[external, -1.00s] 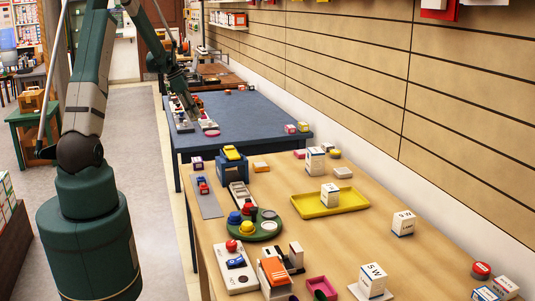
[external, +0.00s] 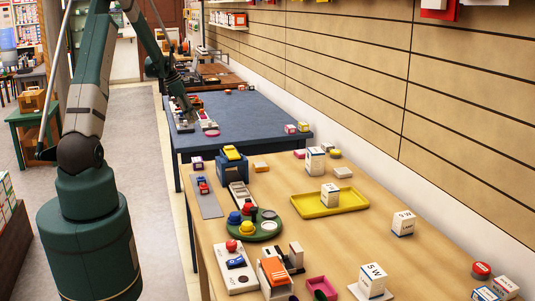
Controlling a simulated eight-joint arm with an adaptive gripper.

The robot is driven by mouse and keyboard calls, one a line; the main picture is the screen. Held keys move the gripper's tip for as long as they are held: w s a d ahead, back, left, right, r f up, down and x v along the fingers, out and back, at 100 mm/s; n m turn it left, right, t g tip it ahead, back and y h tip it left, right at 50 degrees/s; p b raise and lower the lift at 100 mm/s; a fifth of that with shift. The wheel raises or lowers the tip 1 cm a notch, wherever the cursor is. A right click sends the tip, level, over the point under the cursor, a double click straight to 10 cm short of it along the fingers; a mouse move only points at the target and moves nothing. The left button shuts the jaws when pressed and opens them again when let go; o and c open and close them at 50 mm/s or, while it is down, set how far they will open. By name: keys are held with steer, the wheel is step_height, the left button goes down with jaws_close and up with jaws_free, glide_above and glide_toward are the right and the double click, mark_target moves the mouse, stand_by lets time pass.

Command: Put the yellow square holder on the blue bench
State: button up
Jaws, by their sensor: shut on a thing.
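My gripper (external: 189,116) is over the left part of the large blue table (external: 250,111), low among small items. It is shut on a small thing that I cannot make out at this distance. A small blue bench (external: 233,171) stands on the near wooden table, at its far left end. A yellow piece (external: 232,153) lies on top of this bench. I cannot tell a yellow square holder for certain; the gripper and the clutter around it may hide it.
On the wooden table are a yellow tray (external: 310,211) with a white box (external: 330,194), a round green tray (external: 275,233) with coloured pieces and a grey strip (external: 209,205) with small cars. The middle of the blue table is clear. A slatted wall (external: 460,130) borders the right side.

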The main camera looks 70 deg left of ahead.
steer(key=shift+f, duration=1.85)
steer(key=shift+f+b, duration=0.55)
steer(key=shift+f, duration=1.3)
steer(key=shift+f, duration=0.2)
steer(key=o, duration=0.8)
steer(key=shift+r, duration=0.2)
steer(key=p+v, duration=0.1)
steer(key=v, duration=1.1)
steer(key=shift+p, duration=0.35)
